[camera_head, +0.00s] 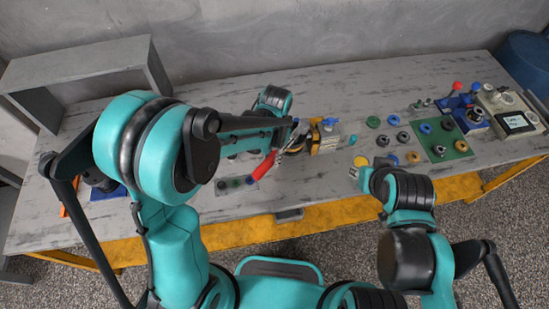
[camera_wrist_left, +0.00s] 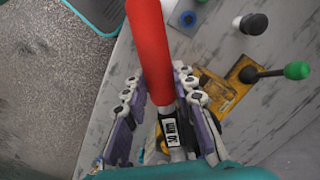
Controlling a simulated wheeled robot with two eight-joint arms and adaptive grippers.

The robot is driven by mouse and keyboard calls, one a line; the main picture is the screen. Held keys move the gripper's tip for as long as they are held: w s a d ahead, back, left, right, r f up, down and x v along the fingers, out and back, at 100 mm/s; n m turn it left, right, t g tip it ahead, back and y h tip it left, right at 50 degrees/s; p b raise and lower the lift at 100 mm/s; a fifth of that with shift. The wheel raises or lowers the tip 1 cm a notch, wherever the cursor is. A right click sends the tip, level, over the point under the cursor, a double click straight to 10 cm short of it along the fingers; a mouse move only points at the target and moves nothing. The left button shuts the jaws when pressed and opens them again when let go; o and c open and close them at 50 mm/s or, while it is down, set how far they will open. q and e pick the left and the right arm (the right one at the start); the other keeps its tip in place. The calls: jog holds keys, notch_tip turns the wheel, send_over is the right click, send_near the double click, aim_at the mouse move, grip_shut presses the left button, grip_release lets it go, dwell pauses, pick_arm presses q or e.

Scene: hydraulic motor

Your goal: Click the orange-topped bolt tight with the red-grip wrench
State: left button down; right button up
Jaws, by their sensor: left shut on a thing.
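My left gripper (camera_head: 290,140) is shut on the red-grip wrench (camera_head: 264,165). In the head view the red handle points down and left from the gripper, over the middle of the table. In the left wrist view the red grip (camera_wrist_left: 150,48) runs up from between the fingers of the left gripper (camera_wrist_left: 165,112), with a labelled shaft below it. A yellow and black assembly (camera_head: 316,137) is just right of the left gripper. I cannot pick out the orange-topped bolt for certain; the wrench's far end is hidden too. My right gripper (camera_head: 359,174) is near the table's front edge, its jaws unclear.
Several coloured rings and knobs lie right of the middle, some on a green board (camera_head: 437,150). A grey device (camera_head: 512,112) stands at the far right. A grey open frame (camera_head: 85,66) stands at the back left. In the wrist view, a green-knobbed lever (camera_wrist_left: 296,70) rises close by.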

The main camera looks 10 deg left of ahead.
pick_arm(q)
jog(key=shift+w+a+m, duration=0.3)
jog(key=shift+w+a, duration=0.05)
jog(key=shift+a, duration=0.05)
jog(key=shift+a, duration=0.1)
jog(key=shift+w+a+m, duration=0.95)
jog(key=shift+a+m, duration=0.05)
jog(key=shift+a, duration=0.05)
jog(key=shift+s+d+b, duration=0.15)
jog(key=shift+s+b, duration=0.05)
jog(key=shift+b, duration=0.15)
jog(key=shift+r, duration=0.2)
